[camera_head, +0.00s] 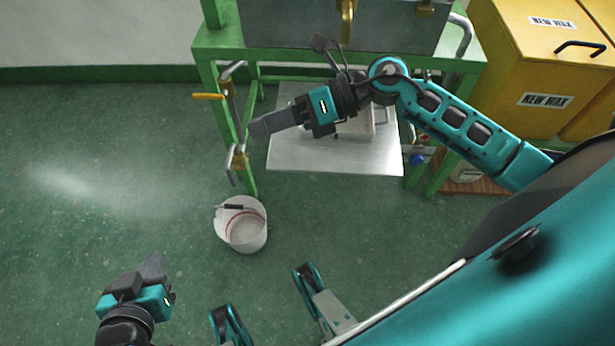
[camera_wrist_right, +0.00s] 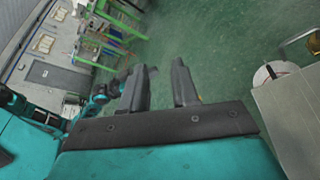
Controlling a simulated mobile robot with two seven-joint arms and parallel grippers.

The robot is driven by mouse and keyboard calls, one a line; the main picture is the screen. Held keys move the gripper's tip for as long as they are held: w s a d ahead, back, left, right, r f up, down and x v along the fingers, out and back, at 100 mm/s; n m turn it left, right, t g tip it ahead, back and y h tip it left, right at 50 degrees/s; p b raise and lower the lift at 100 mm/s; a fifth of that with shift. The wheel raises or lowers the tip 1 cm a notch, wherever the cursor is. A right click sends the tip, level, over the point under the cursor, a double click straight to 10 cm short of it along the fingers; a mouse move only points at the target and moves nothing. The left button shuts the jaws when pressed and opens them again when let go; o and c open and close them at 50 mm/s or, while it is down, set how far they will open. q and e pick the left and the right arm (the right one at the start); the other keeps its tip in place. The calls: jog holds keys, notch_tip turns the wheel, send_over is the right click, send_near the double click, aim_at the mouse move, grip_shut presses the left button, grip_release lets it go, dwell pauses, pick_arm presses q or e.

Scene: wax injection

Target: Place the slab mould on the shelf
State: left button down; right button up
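A pale, flat block with a handle (camera_head: 381,117), possibly the slab mould, lies on a bare metal shelf plate (camera_head: 300,157) low in the green frame in the head view. My right forearm and wrist cover part of it. My right gripper (camera_head: 262,127) is above the plate's left side, pointing left. In the right wrist view its two fingers (camera_wrist_right: 160,88) are apart with nothing between them. My left gripper (camera_head: 152,268) is at the lower left over the floor, away from the shelf; its finger gap is not clear.
A white bucket (camera_head: 243,228) stands on the floor below a yellow-handled valve (camera_head: 209,97). Yellow wax bins (camera_head: 535,70) stand at the upper right. A workbench with a dark mat (camera_wrist_right: 57,76) shows in the wrist view. Floor at the left is clear.

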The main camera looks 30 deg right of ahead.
notch_tip(320, 180, up, 4)
jog(key=w+a+m+t+y, duration=0.1)
jog(key=a+m+t+y, duration=0.1)
jog(key=m+t, duration=0.75)
pick_arm(q)
jog(key=shift+r, duration=0.2)
pick_arm(e)
jog(key=s+d+f+m+g+h, duration=0.1)
jog(key=s+f+m+h, duration=0.3)
jog(key=f+m, duration=0.5)
jog(key=s+d+f+m+g+h, duration=0.2)
jog(key=f+m+h, duration=0.7)
jog(key=m, duration=1.1)
jog(key=shift+s+d+m, duration=0.35)
jog(key=shift+s+d, duration=0.1)
jog(key=shift+s, duration=0.75)
